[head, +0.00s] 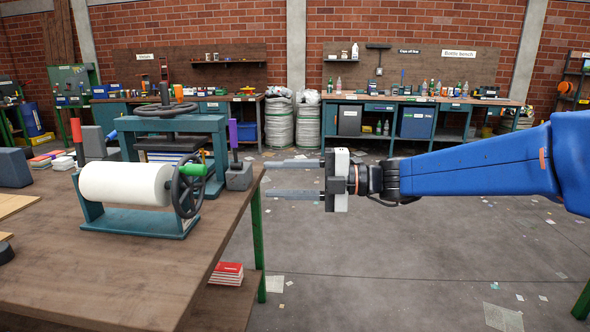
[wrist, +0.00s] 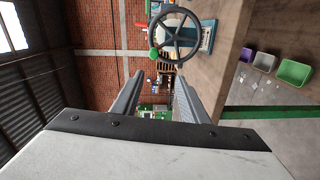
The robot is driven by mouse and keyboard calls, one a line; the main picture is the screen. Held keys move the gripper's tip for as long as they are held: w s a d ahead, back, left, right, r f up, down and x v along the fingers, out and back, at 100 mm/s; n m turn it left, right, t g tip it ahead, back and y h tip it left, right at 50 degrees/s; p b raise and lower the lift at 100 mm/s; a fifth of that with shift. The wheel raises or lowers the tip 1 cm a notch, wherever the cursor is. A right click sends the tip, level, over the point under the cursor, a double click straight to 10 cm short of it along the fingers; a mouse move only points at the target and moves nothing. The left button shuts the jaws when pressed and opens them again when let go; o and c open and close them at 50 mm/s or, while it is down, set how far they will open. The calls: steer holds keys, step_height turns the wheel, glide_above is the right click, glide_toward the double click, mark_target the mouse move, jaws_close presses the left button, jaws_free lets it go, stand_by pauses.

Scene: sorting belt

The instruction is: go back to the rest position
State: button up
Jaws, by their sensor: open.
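My gripper (head: 296,178) is at the end of my blue arm, which reaches in from the right in the head view. Its two grey fingers point left, spread apart with nothing between them. The fingertips are close to the right edge of the wooden table (head: 140,262), near a grey block with a purple handle (head: 238,176). In the wrist view the two fingers of my gripper (wrist: 158,88) stand apart and empty, with a black handwheel (wrist: 174,36) ahead of them.
A white roller (head: 125,184) on a teal stand and a teal press (head: 165,124) stand on the table. Red booklets (head: 227,272) lie on its lower shelf. Workbenches (head: 425,100) line the brick wall behind. The floor below my arm is open, with paper scraps.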

steer(key=s+d+f+n+t+h, duration=0.1)
steer(key=s+d+f+n+h, duration=0.8)
steer(key=s+d+f+n, duration=0.8)
steer(key=s+d+f+n+t+h, duration=0.1)
steer(key=d+n+h, duration=0.3)
steer(key=d+n, duration=0.6)
steer(key=s+d+f+n+t+h, duration=0.2)
steer(key=s+d+f+n+h, duration=0.1)
steer(key=d+n, duration=0.7)
steer(key=shift+f+h, duration=0.55)
steer(key=shift+h, duration=0.25)
